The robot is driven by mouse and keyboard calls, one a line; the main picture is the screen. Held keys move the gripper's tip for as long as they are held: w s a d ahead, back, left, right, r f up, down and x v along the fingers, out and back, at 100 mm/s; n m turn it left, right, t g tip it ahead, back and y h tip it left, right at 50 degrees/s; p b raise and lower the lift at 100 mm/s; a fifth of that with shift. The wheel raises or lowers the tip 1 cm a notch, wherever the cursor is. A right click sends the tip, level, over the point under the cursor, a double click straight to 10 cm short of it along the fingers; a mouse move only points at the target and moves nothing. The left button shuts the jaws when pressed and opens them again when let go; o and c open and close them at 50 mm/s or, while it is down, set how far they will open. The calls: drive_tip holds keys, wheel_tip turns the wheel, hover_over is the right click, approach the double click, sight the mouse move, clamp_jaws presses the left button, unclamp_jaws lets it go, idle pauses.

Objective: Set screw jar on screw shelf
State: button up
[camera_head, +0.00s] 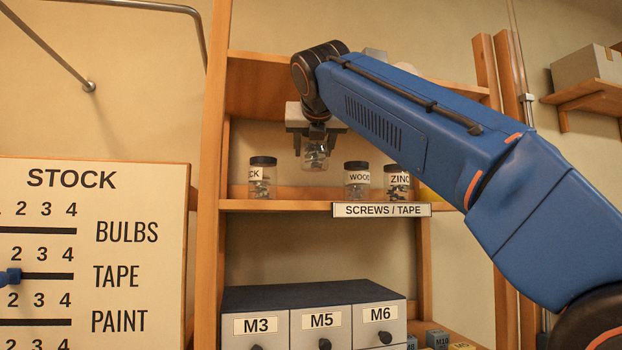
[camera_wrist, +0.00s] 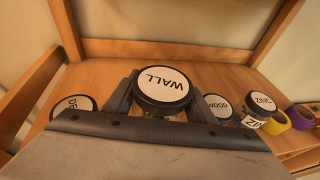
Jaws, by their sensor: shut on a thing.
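My gripper (camera_head: 317,132) is shut on a clear screw jar (camera_head: 315,157) with a dark lid. In the wrist view the held jar's lid (camera_wrist: 162,86) reads WALL, with a finger on each side of it. In the head view the jar is upright between two standing jars, over the wooden shelf (camera_head: 290,205) labelled SCREWS / TAPE (camera_head: 381,210). Its base looks a little above the shelf board. My gripper hides its upper part.
A jar ending in CK (camera_head: 262,178) stands left of the held jar. The WOOD jar (camera_head: 357,180) and ZINC jar (camera_head: 397,182) stand to its right. Tape rolls (camera_wrist: 300,117) lie farther right. Drawers marked M3, M5 and M6 (camera_head: 320,320) sit below. Wooden uprights (camera_head: 211,200) flank the shelf.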

drive_tip(key=shift+w+a+f, duration=0.1)
drive_tip(key=shift+w+f, duration=0.25)
drive_tip(key=shift+f, duration=0.6)
drive_tip(key=shift+w+a+f, duration=0.1)
drive_tip(key=shift+w+f, duration=0.2)
drive_tip(key=shift+f, duration=0.7)
drive_tip(key=shift+w+a+f, duration=0.1)
drive_tip(key=shift+w+f, duration=0.25)
drive_tip(key=shift+f, duration=0.6)
drive_tip(key=shift+w+f, duration=0.2)
drive_tip(key=shift+f, duration=0.4)
drive_tip(key=shift+f, duration=0.15)
drive_tip(key=o, duration=1.5)
drive_tip(key=shift+c, duration=0.2)
